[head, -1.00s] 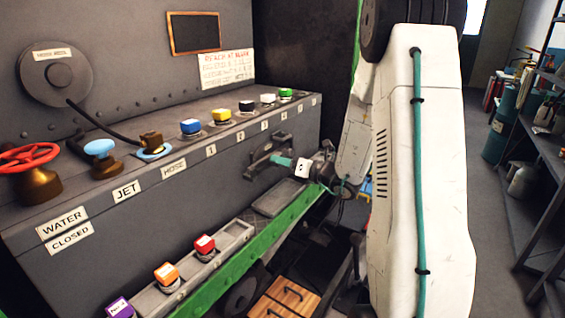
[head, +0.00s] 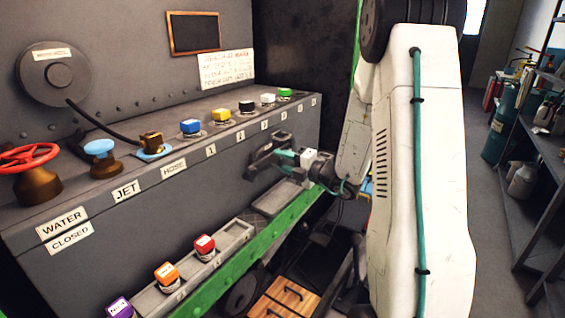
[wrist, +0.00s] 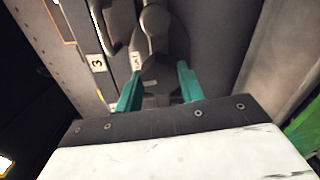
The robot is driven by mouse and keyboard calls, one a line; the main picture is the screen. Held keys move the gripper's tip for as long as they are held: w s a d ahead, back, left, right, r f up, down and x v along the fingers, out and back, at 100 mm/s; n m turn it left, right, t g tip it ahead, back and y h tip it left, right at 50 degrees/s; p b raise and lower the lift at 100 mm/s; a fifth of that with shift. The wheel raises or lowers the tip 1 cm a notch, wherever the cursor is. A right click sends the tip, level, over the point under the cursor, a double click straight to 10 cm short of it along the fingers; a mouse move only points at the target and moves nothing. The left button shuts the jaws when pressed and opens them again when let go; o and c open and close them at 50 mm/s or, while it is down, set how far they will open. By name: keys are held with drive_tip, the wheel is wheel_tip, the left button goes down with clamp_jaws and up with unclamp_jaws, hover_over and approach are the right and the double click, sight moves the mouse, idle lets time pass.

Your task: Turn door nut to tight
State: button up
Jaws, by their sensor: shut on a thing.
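The door nut (head: 264,155) is a dark grey fitting with arms, standing out from the front face of the grey cabinet near its right end. My gripper (head: 284,156) reaches it from the right, its teal fingers shut on it. In the wrist view, the fingers of my gripper (wrist: 160,84) stand on either side of the dark nut (wrist: 155,20), whose rounded arm end points up. A small white label beside it is too blurred to read. My fingers partly hide the nut in the head view.
A row of coloured knobs, including a blue one (head: 190,127), runs along the cabinet top above. A lower ledge holds a red block (head: 205,244) and an orange block (head: 166,272). A green rail (head: 290,226) runs below my gripper. Shelves (head: 545,150) stand at right.

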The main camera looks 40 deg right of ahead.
drive_tip(key=shift+f+m, duration=0.1)
drive_tip(key=shift+m, duration=0.8)
drive_tip(key=o, duration=1)
drive_tip(key=v, duration=0.7)
drive_tip(key=shift+s, duration=0.4)
drive_tip(key=shift+d, duration=0.1)
